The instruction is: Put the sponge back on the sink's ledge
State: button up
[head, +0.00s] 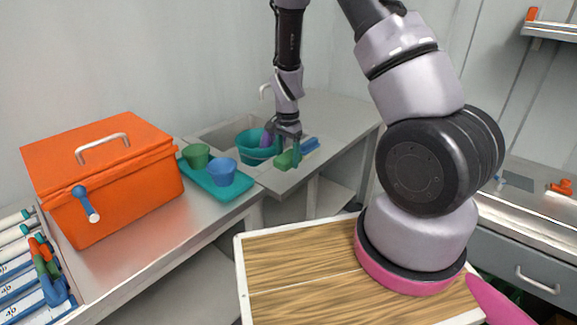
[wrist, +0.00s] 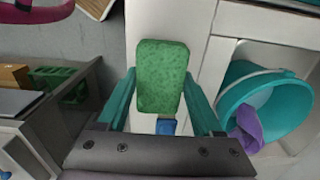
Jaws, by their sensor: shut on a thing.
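The green sponge (wrist: 163,75) is held between the teal fingers of my gripper (wrist: 160,110) in the wrist view. In the head view the sponge (head: 284,161) shows at the lower end of my gripper (head: 289,152), over the front right side of the sink. The pale sink ledge (wrist: 190,22) runs beneath and behind the sponge in the wrist view. I cannot tell whether the sponge touches it. The sink basin (head: 215,136) lies to the left of the gripper in the head view.
A teal bucket (head: 252,153) with a purple cloth (wrist: 248,128) stands in the sink, close beside my gripper. A blue item (head: 310,146) lies just right of the sponge. A teal tray (head: 217,189) with two cups and an orange box (head: 105,170) stand further left.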

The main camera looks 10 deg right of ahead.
jog(key=shift+f, duration=1.75)
jog(key=shift+f, duration=0.1)
jog(key=o, duration=1.3)
